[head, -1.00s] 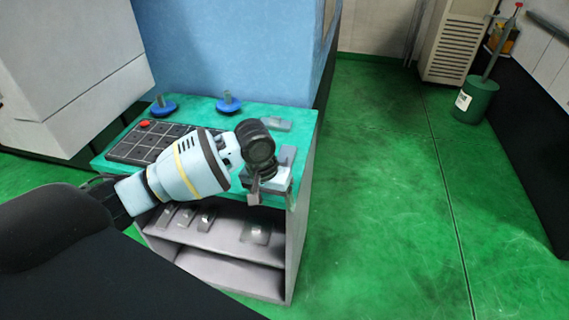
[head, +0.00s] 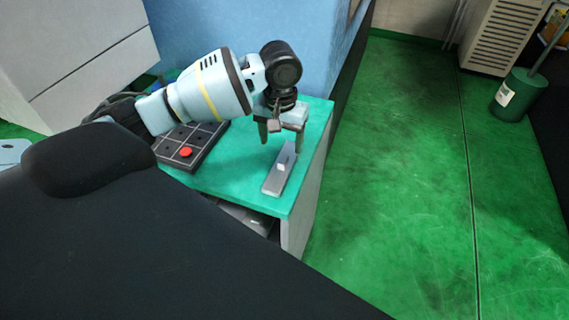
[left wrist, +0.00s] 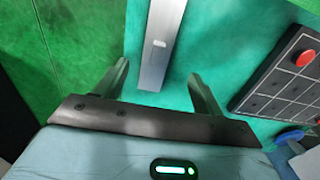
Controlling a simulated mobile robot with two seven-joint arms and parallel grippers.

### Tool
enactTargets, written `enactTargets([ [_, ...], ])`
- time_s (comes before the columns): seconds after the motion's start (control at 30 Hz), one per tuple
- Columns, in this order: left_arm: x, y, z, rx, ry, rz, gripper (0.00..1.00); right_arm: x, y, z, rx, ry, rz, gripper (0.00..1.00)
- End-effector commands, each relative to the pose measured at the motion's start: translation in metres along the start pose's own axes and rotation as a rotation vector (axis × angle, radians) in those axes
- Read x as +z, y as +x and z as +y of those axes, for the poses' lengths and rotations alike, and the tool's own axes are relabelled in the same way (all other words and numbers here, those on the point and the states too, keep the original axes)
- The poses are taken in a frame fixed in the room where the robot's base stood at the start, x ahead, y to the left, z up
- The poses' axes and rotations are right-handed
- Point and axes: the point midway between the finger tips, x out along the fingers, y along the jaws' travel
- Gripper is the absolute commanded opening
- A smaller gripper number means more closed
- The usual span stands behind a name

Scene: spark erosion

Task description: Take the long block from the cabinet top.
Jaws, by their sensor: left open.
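The long block (head: 272,181) is a grey flat bar with a small pale patch on top. It lies on the green cabinet top (head: 235,165) near its right edge. My left gripper (head: 282,142) is open and empty, pointing down above the far part of the block. In the left wrist view the long block (left wrist: 158,50) runs away from the gripper, in line with the gap between the open fingers (left wrist: 160,74). I cannot tell the exact height between fingertips and block. My right gripper is not in view.
A dark gridded panel (head: 207,148) with a red button (head: 186,152) lies left of the block, partly hidden by my left arm. A blue wall-like body (head: 325,45) stands behind the cabinet. Green floor (head: 400,160) is open to the right, with a green bin (head: 520,95) farther off.

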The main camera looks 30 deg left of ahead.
Motion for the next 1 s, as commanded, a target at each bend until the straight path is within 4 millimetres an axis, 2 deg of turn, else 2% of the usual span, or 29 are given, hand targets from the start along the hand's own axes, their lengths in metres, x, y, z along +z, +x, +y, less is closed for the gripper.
enactTargets([
  [0.1,0.001,0.015,0.000,-0.002,0.000,-0.004,0.69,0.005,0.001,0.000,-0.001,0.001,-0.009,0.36],
  [0.37,0.001,0.025,0.001,-0.001,0.000,-0.001,0.69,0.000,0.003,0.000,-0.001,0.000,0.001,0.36],
  [0.6,0.003,0.059,0.004,-0.002,0.000,-0.004,0.69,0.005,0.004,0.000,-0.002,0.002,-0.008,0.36],
  [0.7,0.003,0.068,0.004,-0.001,0.000,-0.001,0.69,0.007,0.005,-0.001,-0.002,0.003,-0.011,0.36],
  [1.0,0.002,0.070,0.004,-0.001,0.001,0.002,0.69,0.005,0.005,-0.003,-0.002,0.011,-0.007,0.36],
])
